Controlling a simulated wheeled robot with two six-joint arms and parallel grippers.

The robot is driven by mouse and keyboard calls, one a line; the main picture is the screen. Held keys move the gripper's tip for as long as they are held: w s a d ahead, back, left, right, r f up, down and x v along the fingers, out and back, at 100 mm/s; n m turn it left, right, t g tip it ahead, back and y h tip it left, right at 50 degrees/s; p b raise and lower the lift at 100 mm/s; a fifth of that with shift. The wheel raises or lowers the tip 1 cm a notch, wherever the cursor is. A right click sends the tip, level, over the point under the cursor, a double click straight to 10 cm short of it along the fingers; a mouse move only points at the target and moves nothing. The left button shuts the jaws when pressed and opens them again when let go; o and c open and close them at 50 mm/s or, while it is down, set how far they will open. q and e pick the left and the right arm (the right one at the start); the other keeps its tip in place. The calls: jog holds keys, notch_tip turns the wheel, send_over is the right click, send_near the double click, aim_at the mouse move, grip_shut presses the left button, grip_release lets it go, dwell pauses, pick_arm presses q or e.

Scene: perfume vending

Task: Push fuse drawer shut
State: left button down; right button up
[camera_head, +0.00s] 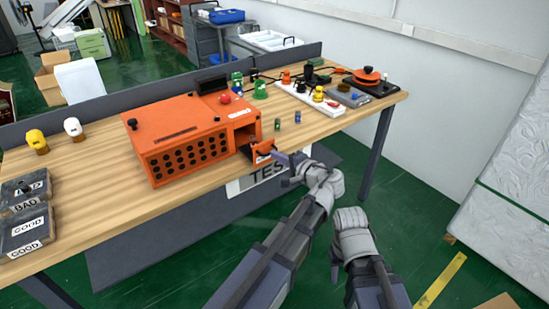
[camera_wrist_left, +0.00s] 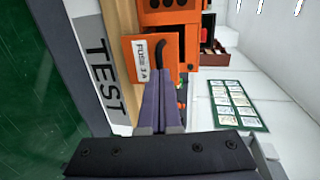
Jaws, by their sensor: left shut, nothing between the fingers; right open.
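The orange tester box (camera_head: 180,135) stands on the wooden table. Its fuse drawer (camera_head: 262,152) sticks out at the front right corner, with a black handle on its face. The left wrist view shows the orange drawer front (camera_wrist_left: 132,50) with a "FUSE" label and the curved black handle (camera_wrist_left: 160,52). My left gripper (camera_head: 279,157) is shut and empty, its tips right at the drawer front by the handle; I cannot tell whether they touch. It also shows in the left wrist view (camera_wrist_left: 160,80). My right gripper (camera_head: 350,215) hangs off the table's front edge, its fingers hidden.
Small fuses (camera_head: 277,124) stand on the table right of the drawer. A white power strip (camera_head: 310,97) and a black unit with an orange top (camera_head: 368,77) are farther right. Grey GOOD and BAD bins (camera_head: 25,235) sit at the left. A TEST label (camera_head: 258,180) is at the front edge.

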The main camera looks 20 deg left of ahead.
aim_at(253, 136)
pick_arm(q)
jog(key=x, duration=0.3)
jog(key=r+x, duration=0.1)
jog(key=x, duration=0.3)
jog(key=r+x, duration=0.1)
jog(key=x, duration=0.2)
jog(key=shift+w+a+r, duration=0.15)
jog(key=shift+w+a, duration=0.2)
jog(key=shift+w, duration=0.25)
jog(key=shift+w+a, duration=0.15)
jog(key=shift+a, duration=0.1)
jog(key=shift+r, duration=0.15)
